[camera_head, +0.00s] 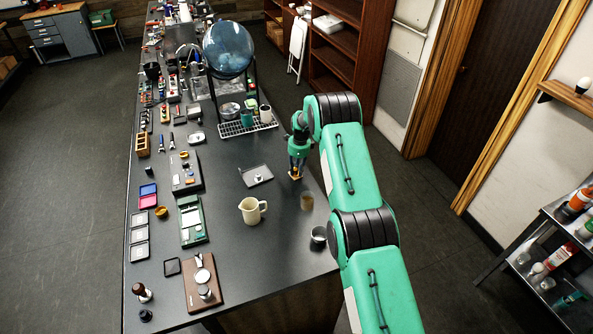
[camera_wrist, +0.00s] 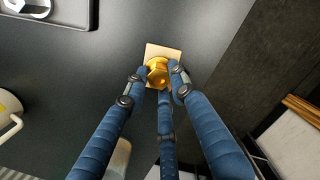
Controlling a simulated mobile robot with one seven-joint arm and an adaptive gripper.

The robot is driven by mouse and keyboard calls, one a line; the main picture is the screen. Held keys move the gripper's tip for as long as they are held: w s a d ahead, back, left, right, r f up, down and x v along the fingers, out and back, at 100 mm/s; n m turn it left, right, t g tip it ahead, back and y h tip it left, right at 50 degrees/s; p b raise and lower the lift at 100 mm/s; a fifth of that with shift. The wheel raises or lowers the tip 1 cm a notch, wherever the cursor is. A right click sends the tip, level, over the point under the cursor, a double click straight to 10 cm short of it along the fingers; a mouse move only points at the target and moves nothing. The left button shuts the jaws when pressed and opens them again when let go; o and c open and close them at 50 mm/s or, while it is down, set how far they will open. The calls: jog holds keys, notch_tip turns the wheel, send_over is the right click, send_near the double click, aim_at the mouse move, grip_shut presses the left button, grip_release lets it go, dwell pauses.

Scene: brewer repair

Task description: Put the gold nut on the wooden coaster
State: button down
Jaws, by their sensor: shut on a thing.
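The gold nut (camera_wrist: 158,72) is between my gripper's (camera_wrist: 159,80) blue fingertips in the wrist view, and the fingers are shut on it. The wooden coaster (camera_wrist: 165,50), a small tan square, lies directly behind the nut in that view, and the nut and fingers hide its near part. I cannot tell whether the nut touches the coaster or is held just above it. In the head view my gripper (camera_head: 297,172) points down over the table near its right edge, and the coaster and nut there are too small to separate clearly.
A dark tray (camera_head: 256,176) with a small metal part lies left of my gripper. A cream pitcher (camera_head: 251,210), a brown cup (camera_head: 307,201) and a metal cup (camera_head: 319,236) stand nearer. The table's right edge is close.

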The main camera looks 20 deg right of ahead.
jog(key=shift+f, duration=0.15)
jog(key=c, duration=1.4)
grip_release()
jog(key=shift+c, duration=0.2)
notch_tip(320, 180, up, 12)
jog(key=b, duration=0.2)
jog(key=shift+s+d, duration=0.4)
